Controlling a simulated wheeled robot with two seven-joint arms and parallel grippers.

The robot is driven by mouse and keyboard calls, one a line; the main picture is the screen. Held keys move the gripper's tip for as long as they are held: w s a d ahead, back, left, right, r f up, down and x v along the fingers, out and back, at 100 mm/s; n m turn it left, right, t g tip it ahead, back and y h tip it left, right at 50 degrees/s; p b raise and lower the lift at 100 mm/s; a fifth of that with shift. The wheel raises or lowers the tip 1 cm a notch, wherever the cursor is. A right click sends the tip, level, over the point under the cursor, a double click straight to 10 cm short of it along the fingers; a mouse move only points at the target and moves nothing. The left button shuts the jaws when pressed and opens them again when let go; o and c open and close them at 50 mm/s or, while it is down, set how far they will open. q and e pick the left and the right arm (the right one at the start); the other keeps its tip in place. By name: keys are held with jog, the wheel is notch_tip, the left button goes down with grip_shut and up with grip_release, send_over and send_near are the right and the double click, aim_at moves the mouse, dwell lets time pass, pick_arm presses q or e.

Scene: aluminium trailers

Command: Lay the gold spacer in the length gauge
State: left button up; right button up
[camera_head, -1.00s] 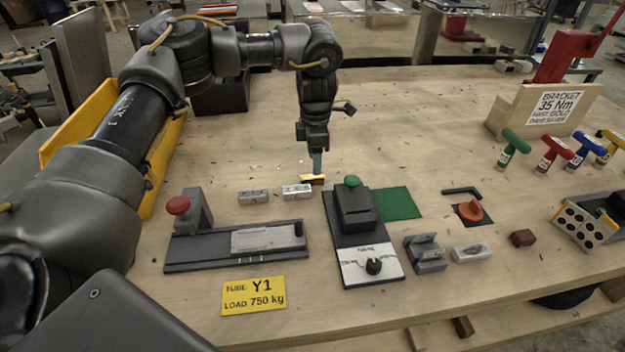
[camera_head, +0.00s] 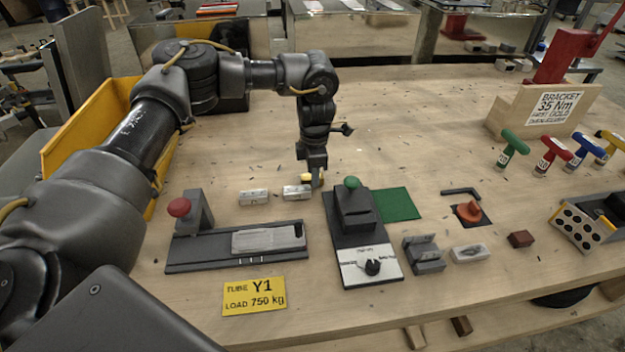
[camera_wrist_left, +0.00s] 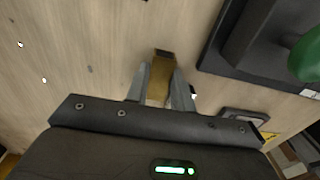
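The gold spacer (camera_wrist_left: 160,77) lies between the two fingers of my left gripper (camera_wrist_left: 161,88) in the left wrist view. The fingers stand close along both its sides; whether they press on it I cannot tell. In the head view my left gripper (camera_head: 314,183) points down at the bench top, and a little gold of the spacer (camera_head: 306,178) shows by the fingertips. Neither of two black fixtures is legibly named as the length gauge: one with a red knob and grey plate (camera_head: 195,258), one with a green knob and dial (camera_head: 343,228). My right gripper is out of view.
A green mat (camera_head: 397,204) lies right of the green-knob fixture. A yellow bin (camera_head: 88,123) stands behind my left arm. The bench behind the gripper is mostly clear.

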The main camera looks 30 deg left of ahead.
pick_arm(q)
grip_shut()
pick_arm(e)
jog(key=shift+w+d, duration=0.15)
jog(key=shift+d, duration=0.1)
pick_arm(q)
jog(key=shift+r, duration=0.1)
